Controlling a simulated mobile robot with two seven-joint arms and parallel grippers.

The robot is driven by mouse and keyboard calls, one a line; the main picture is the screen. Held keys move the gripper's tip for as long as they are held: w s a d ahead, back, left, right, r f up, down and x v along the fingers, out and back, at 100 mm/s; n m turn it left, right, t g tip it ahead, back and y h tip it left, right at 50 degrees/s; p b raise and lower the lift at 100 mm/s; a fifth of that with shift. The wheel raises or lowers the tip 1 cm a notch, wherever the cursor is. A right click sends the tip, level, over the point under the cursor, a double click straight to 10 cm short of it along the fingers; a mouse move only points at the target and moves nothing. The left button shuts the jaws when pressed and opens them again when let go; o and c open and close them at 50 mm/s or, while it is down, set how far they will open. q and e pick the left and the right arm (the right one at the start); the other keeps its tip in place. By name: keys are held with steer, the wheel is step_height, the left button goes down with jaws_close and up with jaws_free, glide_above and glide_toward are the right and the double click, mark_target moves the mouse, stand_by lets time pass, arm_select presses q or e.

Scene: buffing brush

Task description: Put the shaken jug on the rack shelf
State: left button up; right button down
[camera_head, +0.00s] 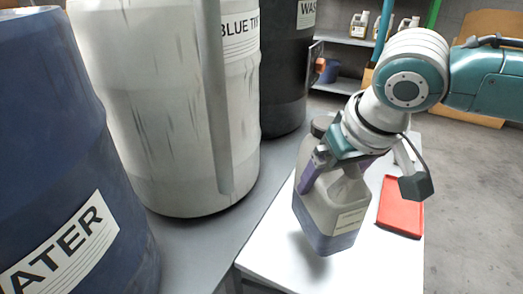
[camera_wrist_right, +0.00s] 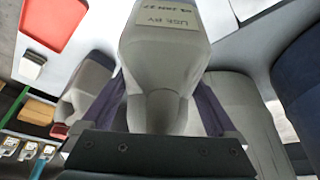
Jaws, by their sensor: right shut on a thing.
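The jug (camera_head: 333,205) is pale grey with a bluish lower part and a paper label, and it shows in the right wrist view (camera_wrist_right: 160,45). My right gripper (camera_head: 338,165) is shut on its upper part with purple fingers on either side. The jug hangs tilted over the white table (camera_head: 290,263), seemingly just above it. A dark cap shows behind the fingers. The rack shelf (camera_head: 342,41) is at the back, beyond the table, with several jugs (camera_head: 359,25) on its upper level. My left gripper is out of view.
A red tray (camera_head: 401,207) lies on the table to the right of the jug. Large blue (camera_head: 60,130), white (camera_head: 150,110) and black (camera_head: 287,75) drums stand at the left on a grey surface. Open floor (camera_head: 470,170) lies to the right. A blue bin sits on the lower rack level.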

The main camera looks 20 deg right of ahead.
step_height(320, 180, down, 5)
steer(key=shift+f+b, duration=0.1)
steer(key=shift+b, duration=1.15)
jaws_free()
steer(key=shift+f, duration=0.1)
